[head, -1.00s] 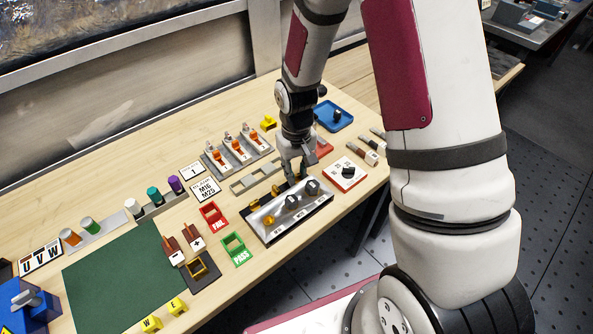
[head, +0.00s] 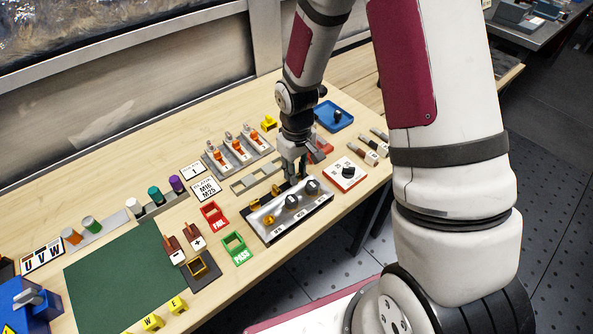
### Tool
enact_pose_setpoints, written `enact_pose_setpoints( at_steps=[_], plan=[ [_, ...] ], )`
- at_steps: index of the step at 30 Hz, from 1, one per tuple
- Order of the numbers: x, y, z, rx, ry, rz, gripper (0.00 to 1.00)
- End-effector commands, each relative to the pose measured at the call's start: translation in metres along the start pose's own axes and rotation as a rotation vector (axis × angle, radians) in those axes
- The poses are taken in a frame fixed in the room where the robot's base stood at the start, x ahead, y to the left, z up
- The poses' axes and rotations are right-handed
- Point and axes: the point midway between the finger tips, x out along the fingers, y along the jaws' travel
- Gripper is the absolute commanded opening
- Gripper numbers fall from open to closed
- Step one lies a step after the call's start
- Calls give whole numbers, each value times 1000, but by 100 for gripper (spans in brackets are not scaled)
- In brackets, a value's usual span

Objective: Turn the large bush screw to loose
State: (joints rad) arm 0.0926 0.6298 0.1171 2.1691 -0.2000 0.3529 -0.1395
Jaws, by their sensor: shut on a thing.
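A metal panel on a black base (head: 277,225) stands near the table's front edge. Dark round knobs (head: 292,201) and a brass-coloured one (head: 268,219) are on its top. Small brass-coloured screws (head: 276,190) show along its back edge. My gripper (head: 296,178) points down at the right end of that back edge, behind the right dark knob. It is shut on a small part there, in line with the brass screws, which I take to be the large bush screw. The fingers and panel hide nearly all of that part.
A white dial block (head: 348,173) stands close on the right, and a grey slotted tray (head: 256,177) close on the left. A row of orange-topped parts (head: 238,152) is behind. Red (head: 213,216) and green (head: 235,247) frames lie left of the panel.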

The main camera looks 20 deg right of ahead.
Motion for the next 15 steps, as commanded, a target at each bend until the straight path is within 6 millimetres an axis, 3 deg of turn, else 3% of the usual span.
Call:
enact_pose_setpoints(
  at_steps=[1,2,11,15],
  plan=[
    [-1,0,-1,-1,3,1,24],
    [-1,0,-1,-1,3,1,30],
    [-1,0,0,0,1,1,30],
    [-10,1,-1,1,5,2,30]
  ],
)
